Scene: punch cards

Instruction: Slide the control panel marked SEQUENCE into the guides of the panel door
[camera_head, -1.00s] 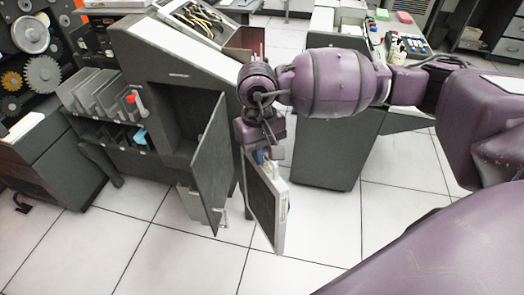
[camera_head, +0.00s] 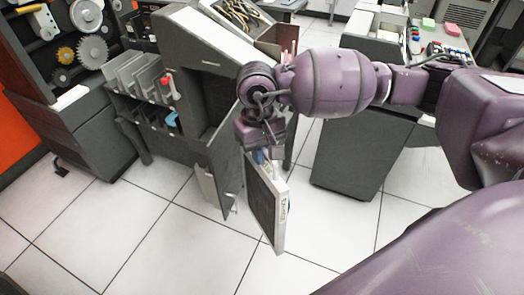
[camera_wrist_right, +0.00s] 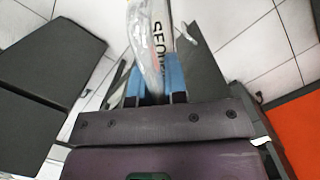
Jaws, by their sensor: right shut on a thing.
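The control panel (camera_head: 264,208) is a thin dark-faced board with a pale frame. It hangs upright below my right gripper (camera_head: 262,155), which is shut on its upper edge. In the right wrist view, the pale edge of the panel (camera_wrist_right: 152,38) shows the letters "SEQU", partly cut off, between my blue fingertips (camera_wrist_right: 155,82). The panel door (camera_head: 227,160) stands open on the grey cabinet, just left of the panel in the head view. The panel appears apart from the door. The door's guides cannot be made out. My left gripper is out of view.
The grey cabinet (camera_head: 185,45) has an open recess behind the door and a rack of grey plates (camera_head: 137,75) at its left. Another grey cabinet (camera_head: 350,160) stands to the right. The tiled floor (camera_head: 150,235) in front is clear.

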